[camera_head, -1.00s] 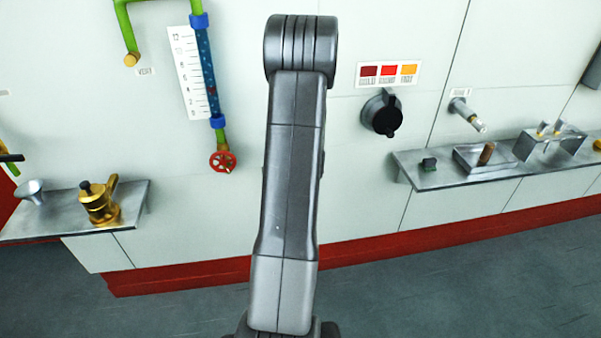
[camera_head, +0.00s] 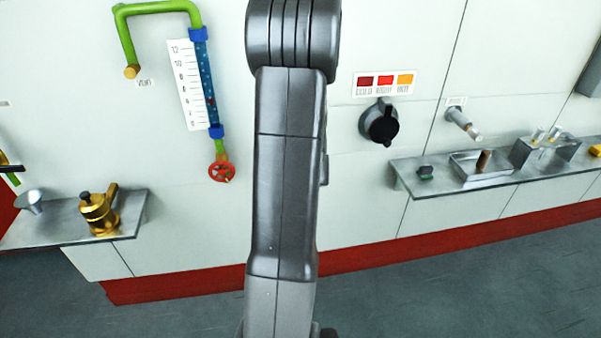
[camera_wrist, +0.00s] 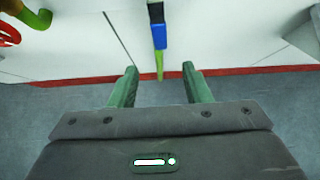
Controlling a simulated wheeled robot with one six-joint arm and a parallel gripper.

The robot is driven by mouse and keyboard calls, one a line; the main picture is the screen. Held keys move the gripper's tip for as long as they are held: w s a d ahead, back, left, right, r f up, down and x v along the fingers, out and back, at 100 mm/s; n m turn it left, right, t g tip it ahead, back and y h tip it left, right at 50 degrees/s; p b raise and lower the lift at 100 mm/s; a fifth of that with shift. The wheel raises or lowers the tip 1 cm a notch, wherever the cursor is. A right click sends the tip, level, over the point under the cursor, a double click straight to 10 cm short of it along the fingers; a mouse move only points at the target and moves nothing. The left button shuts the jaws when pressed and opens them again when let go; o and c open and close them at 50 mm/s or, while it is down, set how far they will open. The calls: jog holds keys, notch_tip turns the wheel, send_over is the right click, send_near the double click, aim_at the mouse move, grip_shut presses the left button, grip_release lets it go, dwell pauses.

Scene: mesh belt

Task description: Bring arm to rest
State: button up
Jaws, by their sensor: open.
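My gripper (camera_wrist: 159,82) shows in the wrist view with its two green fingers apart and nothing between them. Beyond the fingers are the white wall panel, a red base strip and the grey floor. My arm (camera_head: 285,180) stands upright through the middle of the head view and hides part of the wall. My gripper is not visible in the head view.
A brass pot (camera_head: 99,213) and a metal funnel (camera_head: 30,201) stand on the left shelf (camera_head: 65,234). A gauge tube (camera_head: 206,85) with a red valve wheel (camera_head: 222,171) and a black knob (camera_head: 381,125) are on the wall. The right shelf (camera_head: 433,190) holds several small items.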

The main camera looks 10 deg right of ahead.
jog(key=b+x, duration=0.1)
jog(key=x, duration=1.3)
jog(key=shift+b, duration=0.3)
jog(key=shift+s+r, duration=0.15)
jog(key=shift+r, duration=0.05)
jog(key=p+v, duration=0.2)
jog(key=v, duration=1.1)
jog(key=b+x, duration=0.2)
jog(key=x, duration=1.1)
jog(key=shift+f, duration=0.1)
jog(key=shift+d+f+b, duration=0.1)
jog(key=shift+f+b, duration=0.15)
jog(key=shift+b, duration=0.25)
jog(key=shift+d+r+n+h+b, duration=0.25)
jog(key=shift+d+n+h+b, duration=0.1)
jog(key=shift+h+b, duration=0.2)
